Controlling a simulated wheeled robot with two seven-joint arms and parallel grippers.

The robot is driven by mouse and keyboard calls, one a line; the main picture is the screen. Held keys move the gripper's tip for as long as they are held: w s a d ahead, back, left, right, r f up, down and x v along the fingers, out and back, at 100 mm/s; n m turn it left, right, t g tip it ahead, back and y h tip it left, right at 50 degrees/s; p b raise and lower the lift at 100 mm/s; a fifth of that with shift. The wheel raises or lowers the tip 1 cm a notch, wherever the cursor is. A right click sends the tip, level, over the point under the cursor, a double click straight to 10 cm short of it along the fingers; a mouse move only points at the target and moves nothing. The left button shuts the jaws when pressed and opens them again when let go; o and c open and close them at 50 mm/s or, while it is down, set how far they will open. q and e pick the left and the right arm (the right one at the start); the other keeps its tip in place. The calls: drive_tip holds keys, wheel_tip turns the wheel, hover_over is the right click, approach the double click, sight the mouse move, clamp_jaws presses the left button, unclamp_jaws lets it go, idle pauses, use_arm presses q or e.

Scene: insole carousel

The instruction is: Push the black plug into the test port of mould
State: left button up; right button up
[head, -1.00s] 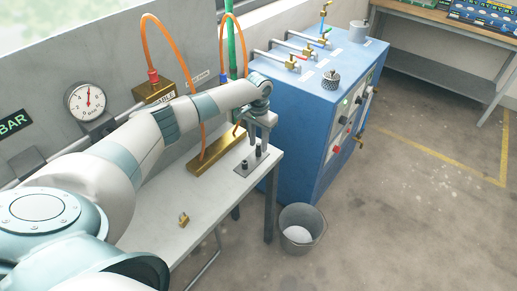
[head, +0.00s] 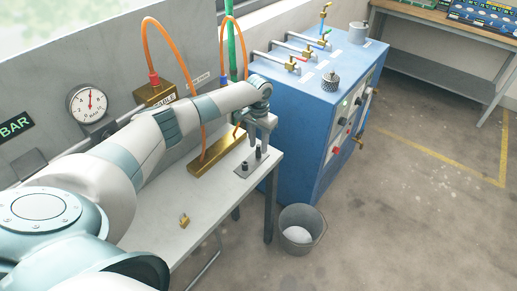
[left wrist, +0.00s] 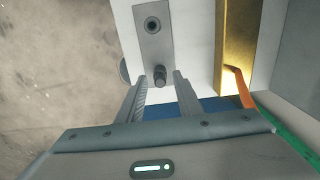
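A black plug (head: 258,152) stands upright on a small grey plate (head: 250,168) at the bench's right end. The left wrist view shows this plug (left wrist: 160,76) at the fingertips, in the gap between them. My left gripper (head: 262,138) is over the plate, fingers down; in the left wrist view (left wrist: 160,82) its fingers are apart, with gaps beside the plug. A second dark round fitting (head: 244,165) is on the same plate; from above it looks like a ring (left wrist: 152,25). A long brass block (head: 215,156) with orange hoses lies beside the plate. I cannot tell which part is the test port. My right gripper is out of view.
A pressure gauge (head: 89,103) and another brass block (head: 154,93) are at the back panel. A small brass piece (head: 184,219) lies on the bench. A blue cabinet (head: 300,110) stands to the right, with a grey bin (head: 303,228) on the floor before it.

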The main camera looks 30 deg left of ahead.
sight(258, 145)
use_arm(q)
drive_tip(key=shift+p, duration=0.4)
idle(0.6)
clamp_jaws()
drive_tip(key=shift+r, duration=0.1)
drive_tip(key=shift+r+p, duration=2.8)
drive_tip(key=shift+p, duration=0.35)
drive_tip(key=shift+r, duration=0.1)
drive_tip(key=shift+p, duration=0.4)
